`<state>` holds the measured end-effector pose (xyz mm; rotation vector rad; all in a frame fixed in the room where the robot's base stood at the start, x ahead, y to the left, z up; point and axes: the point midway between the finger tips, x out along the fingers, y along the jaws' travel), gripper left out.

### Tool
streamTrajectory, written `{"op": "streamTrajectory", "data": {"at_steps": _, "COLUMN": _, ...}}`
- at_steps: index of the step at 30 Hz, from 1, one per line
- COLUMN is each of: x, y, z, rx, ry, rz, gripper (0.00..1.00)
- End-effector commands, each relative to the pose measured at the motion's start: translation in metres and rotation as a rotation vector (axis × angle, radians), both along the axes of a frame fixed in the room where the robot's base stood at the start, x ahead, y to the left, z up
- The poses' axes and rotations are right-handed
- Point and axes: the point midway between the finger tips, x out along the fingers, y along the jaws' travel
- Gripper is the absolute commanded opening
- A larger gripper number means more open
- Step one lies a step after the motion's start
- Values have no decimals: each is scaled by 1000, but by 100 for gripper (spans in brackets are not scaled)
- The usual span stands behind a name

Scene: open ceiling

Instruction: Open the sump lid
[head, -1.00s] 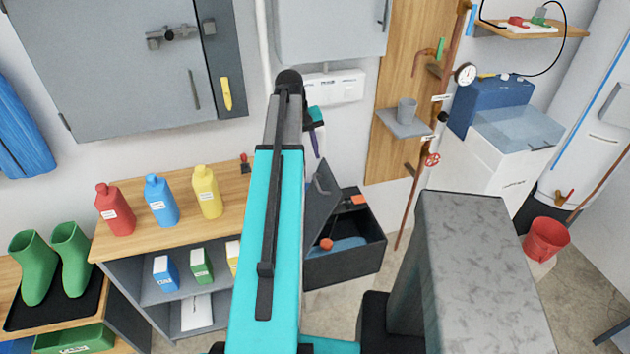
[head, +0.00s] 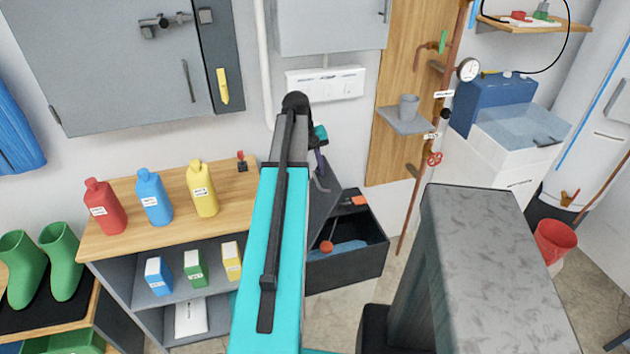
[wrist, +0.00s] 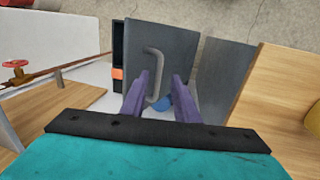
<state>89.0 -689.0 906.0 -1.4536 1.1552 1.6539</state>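A grey lid (head: 322,212) with a curved grey handle leans up at the left of a dark open box (head: 345,268), which I take as the sump. In the wrist view the lid (wrist: 172,42) lies ahead, its handle (wrist: 153,72) between the fingertips. My gripper (wrist: 157,88) has two purple fingers spread apart, one on each side of the handle; I cannot tell whether either touches it. In the head view my gripper (head: 319,165) is just above the lid, partly hidden by my arm.
A wooden-topped shelf with a yellow bottle (head: 202,190) and several other containers stands at left. A copper pipe (head: 414,205) with a red valve (head: 434,159) rises to the right of the box. A red bucket (head: 554,241) stands at far right.

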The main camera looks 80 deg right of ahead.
Motion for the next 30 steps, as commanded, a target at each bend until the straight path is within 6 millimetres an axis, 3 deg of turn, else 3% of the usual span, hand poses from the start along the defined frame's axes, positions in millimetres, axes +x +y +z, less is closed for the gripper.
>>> {"op": "streamTrajectory", "data": {"at_steps": 9, "x": -4, "y": -2, "z": -27, "rx": 0, "ry": 0, "rz": 1, "gripper": 28}}
{"op": "streamTrajectory", "data": {"at_steps": 23, "x": -4, "y": -2, "z": -30, "rx": -1, "ry": 0, "rz": 1, "gripper": 28}}
{"op": "streamTrajectory", "data": {"at_steps": 28, "x": -4, "y": -2, "z": -30, "rx": -1, "ry": 0, "rz": 2, "gripper": 1}}
{"op": "streamTrajectory", "data": {"at_steps": 30, "x": -4, "y": -2, "z": -30, "rx": -1, "ry": 0, "rz": 2, "gripper": 0}}
